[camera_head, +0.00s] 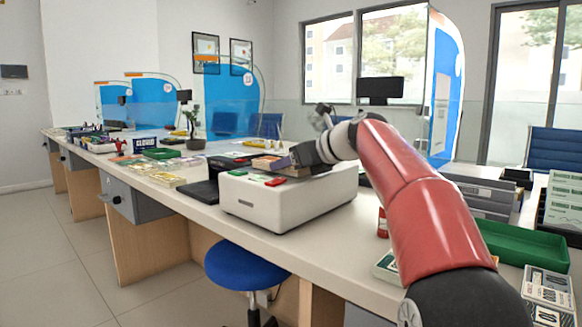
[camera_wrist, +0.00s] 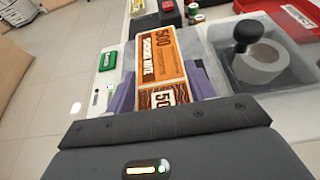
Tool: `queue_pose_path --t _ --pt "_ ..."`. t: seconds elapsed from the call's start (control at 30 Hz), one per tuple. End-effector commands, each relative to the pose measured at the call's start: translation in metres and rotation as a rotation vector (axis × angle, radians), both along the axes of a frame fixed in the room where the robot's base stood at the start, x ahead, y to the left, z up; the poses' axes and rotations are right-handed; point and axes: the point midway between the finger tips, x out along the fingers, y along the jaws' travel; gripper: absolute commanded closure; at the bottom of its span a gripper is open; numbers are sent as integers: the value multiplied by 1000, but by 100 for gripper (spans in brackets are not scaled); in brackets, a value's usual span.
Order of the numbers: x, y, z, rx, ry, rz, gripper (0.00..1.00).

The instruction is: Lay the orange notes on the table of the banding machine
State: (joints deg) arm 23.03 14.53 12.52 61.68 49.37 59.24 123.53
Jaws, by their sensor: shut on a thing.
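The orange notes (camera_wrist: 150,55), a bundle printed "500", sit between the purple fingers of my gripper (camera_wrist: 160,88) in the wrist view. My gripper is shut on them, with the far part of the bundle sticking out ahead of the fingers. In the head view my gripper (camera_head: 274,162) is over the top of the white banding machine (camera_head: 285,203), and the notes show small there. I cannot tell whether the notes touch the machine's top. A green button (camera_wrist: 108,60) on the machine shows left of the notes; a tape roll (camera_wrist: 258,62) lies in a recess on the right.
A black tray-like part (camera_head: 200,191) lies left of the machine. Pale note bundles (camera_head: 163,179) and a green pad (camera_head: 161,153) lie farther left. A blue stool (camera_head: 246,266) stands in front.

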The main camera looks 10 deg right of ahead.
Motion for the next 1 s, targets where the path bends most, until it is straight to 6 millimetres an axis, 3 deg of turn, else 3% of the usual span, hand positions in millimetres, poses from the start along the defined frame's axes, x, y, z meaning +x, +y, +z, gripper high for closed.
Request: queue_pose_path --t 0.2,0.23,0.4,0.73,1.0 --pt "0 0 -2 1 1 0 74" --pt "0 0 -2 0 1 0 43" --pt "0 0 -2 -1 1 0 24" --pt "-1 -1 2 0 0 -1 24" --pt "-37 -28 21 -2 0 -4 24"
